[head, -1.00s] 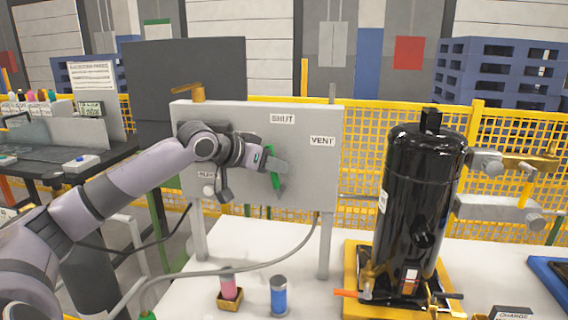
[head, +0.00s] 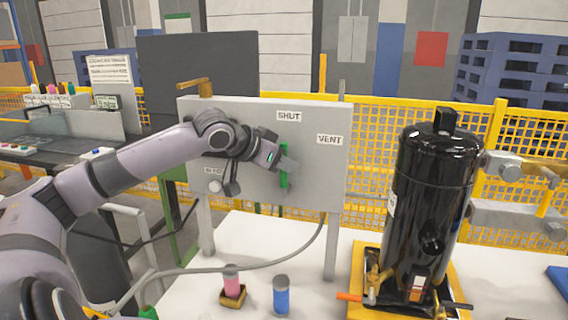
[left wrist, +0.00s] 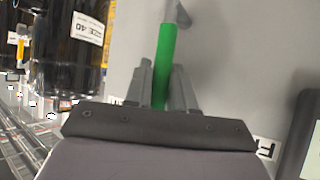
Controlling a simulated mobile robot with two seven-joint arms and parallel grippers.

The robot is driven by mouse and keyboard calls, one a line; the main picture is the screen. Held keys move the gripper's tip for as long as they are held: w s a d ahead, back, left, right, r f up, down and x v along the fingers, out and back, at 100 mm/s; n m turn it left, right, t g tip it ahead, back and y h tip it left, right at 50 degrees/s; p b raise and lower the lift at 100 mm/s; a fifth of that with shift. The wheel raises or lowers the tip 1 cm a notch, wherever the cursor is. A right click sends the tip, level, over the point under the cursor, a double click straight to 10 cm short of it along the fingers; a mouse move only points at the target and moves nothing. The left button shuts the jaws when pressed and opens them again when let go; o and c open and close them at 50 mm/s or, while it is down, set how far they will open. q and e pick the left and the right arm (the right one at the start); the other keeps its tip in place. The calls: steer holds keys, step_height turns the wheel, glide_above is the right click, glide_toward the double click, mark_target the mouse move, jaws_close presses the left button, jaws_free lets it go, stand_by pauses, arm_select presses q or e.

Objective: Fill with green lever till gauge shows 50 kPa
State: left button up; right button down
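The green lever (head: 284,178) is on the front of the grey panel (head: 315,185), below the SHUT label (head: 289,116) and left of the VENT label (head: 329,139). My left gripper (head: 286,166) is at the lever. In the left wrist view, the green lever (left wrist: 165,60) runs between the two fingers of the left gripper (left wrist: 162,85), which close on it from both sides. I see no gauge face or reading. My right gripper is out of view.
A black compressor tank (head: 432,195) stands on a yellow base right of the panel. A grey hose (head: 270,264) crosses there.

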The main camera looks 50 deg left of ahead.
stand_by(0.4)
arm_select(q)
steer(key=shift+s+r+b, duration=0.15)
steer(key=shift+s+b, duration=0.3)
steer(key=shift+b, duration=0.5)
steer(key=b+v, duration=0.2)
steer(key=v, duration=0.4)
steer(key=shift+r, duration=0.15)
steer(key=shift+d, duration=0.1)
